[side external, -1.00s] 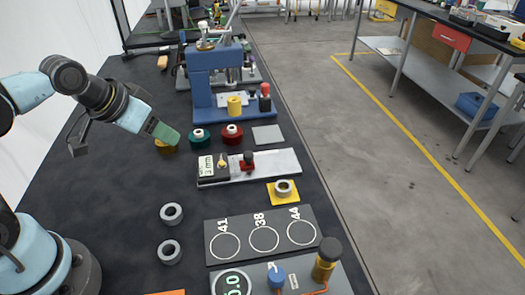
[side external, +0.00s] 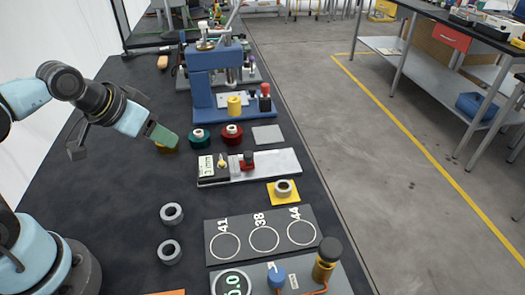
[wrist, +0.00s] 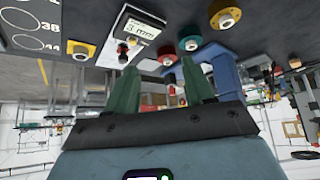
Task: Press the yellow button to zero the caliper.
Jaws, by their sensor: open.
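The caliper (side external: 275,164) is a silver plate with a white display at its left end, a small yellow button (side external: 222,163) beside the display, and a red slider with a black knob (side external: 247,161).
A yellow spool (side external: 167,150), a green spool (side external: 199,139) and a red spool (side external: 232,134) stand behind the caliper. A blue press (side external: 202,95) is farther back. In front are a ring on a yellow pad (side external: 296,197), two loose grey rings and a numbered board (side external: 242,258).

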